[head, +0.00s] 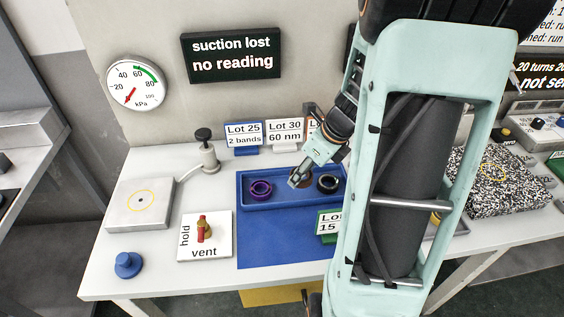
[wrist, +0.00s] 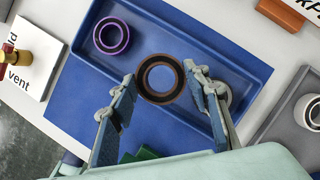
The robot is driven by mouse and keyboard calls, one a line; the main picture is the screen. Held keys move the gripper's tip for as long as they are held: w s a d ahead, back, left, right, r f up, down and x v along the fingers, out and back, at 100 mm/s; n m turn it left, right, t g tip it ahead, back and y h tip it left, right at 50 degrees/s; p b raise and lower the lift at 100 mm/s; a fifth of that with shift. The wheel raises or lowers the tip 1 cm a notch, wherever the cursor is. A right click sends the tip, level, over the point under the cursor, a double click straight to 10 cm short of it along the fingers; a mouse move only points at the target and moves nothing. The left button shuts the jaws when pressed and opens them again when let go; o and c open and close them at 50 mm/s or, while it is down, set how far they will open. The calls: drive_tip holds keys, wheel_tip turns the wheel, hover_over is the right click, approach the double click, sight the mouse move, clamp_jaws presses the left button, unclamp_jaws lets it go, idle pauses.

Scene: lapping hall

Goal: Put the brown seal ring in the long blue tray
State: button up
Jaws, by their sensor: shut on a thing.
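The long blue tray (head: 270,204) lies on the bench in the head view, and its rim (wrist: 238,55) crosses the wrist view. My gripper (head: 299,178) is over the tray, its fingers on either side of the brown seal ring (wrist: 142,82) and shut on it. The ring lies flat to the wrist view, over the tray's near side; I cannot tell whether it touches the tray. In the head view the fingers mostly hide it. A purple ring (head: 261,188) sits in the tray's left part, also in the wrist view (wrist: 111,36). A black ring (head: 328,184) sits to the right.
A vent/hold valve (head: 204,236) and a blue knob (head: 128,264) stand left of the tray. A pump handle (head: 206,148) and lot signs (head: 244,134) stand behind. A green Lot 15 sign (head: 328,224) stands at the front right. The blue mat (head: 270,250) before the tray is mostly clear.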

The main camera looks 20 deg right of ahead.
sight(296, 191)
drive_tip(key=shift+w+a+f, duration=0.3)
drive_tip(key=shift+w+f, duration=0.35)
drive_tip(key=shift+f, duration=0.2)
drive_tip(key=shift+s+d+b+x, duration=0.15)
drive_tip(key=shift+b+x, duration=0.2)
drive_tip(key=shift+x, duration=0.55)
drive_tip(key=shift+s+d+b+x, duration=0.15)
drive_tip(key=shift+b+x, duration=0.2)
drive_tip(key=shift+x, duration=0.5)
drive_tip(key=shift+f, duration=0.25)
drive_tip(key=shift+f, duration=0.2)
drive_tip(key=o, duration=1.3)
drive_tip(key=shift+r, duration=0.1)
drive_tip(key=shift+c, duration=0.2)
drive_tip(key=p+v, duration=0.3)
drive_tip(key=v, duration=0.8)
drive_tip(key=shift+s+r, duration=0.15)
drive_tip(key=shift+r, duration=0.2)
drive_tip(key=shift+s+r, duration=0.15)
drive_tip(key=shift+r, duration=0.15)
